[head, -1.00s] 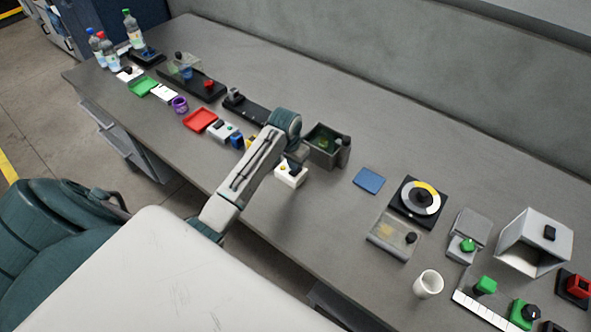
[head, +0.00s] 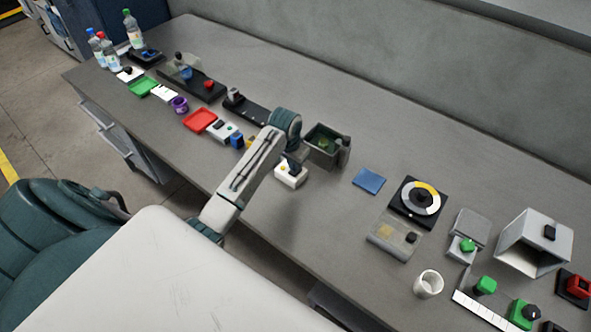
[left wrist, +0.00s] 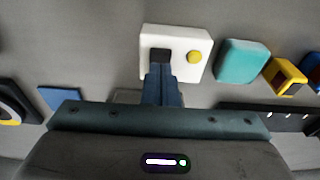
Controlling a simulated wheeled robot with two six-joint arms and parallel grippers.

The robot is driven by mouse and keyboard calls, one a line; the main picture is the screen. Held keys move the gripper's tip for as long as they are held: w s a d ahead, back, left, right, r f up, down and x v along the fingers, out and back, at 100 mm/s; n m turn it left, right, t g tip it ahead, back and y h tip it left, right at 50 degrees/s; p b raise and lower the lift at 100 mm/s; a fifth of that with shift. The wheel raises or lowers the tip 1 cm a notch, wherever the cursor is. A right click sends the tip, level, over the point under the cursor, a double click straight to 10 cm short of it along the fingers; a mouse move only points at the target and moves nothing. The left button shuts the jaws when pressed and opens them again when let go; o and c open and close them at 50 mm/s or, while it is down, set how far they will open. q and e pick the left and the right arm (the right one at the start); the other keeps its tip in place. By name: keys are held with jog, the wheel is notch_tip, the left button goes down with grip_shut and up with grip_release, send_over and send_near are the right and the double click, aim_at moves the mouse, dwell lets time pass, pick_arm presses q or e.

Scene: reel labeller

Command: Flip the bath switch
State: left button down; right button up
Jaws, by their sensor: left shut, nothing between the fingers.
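The bath switch appears to be a white box (head: 289,176) with a dark switch and a yellow round lamp, on the bench in front of the bath, an open dark box (head: 321,156) with greenish contents. In the left wrist view the white box (left wrist: 175,40) shows its dark switch (left wrist: 159,55) and yellow lamp (left wrist: 194,57). My left gripper (left wrist: 161,70) is shut and empty. Its fingertips are at the near edge of the dark switch and overlap it in view; I cannot tell whether they touch. In the head view the gripper (head: 293,164) hides part of the box.
A teal block (left wrist: 242,60) and a yellow block (left wrist: 285,77) lie right of the box in the wrist view. A blue pad (head: 369,181) and a round dial (head: 420,198) lie to the right in the head view. The bench between box and pad is clear.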

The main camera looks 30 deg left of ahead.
aim_at(293, 173)
pick_arm(q)
jog(key=shift+f+b, duration=0.3)
jog(key=shift+f, duration=0.55)
dwell(0.9)
jog(key=shift+r+p, duration=0.8)
jog(key=shift+r, duration=2.75)
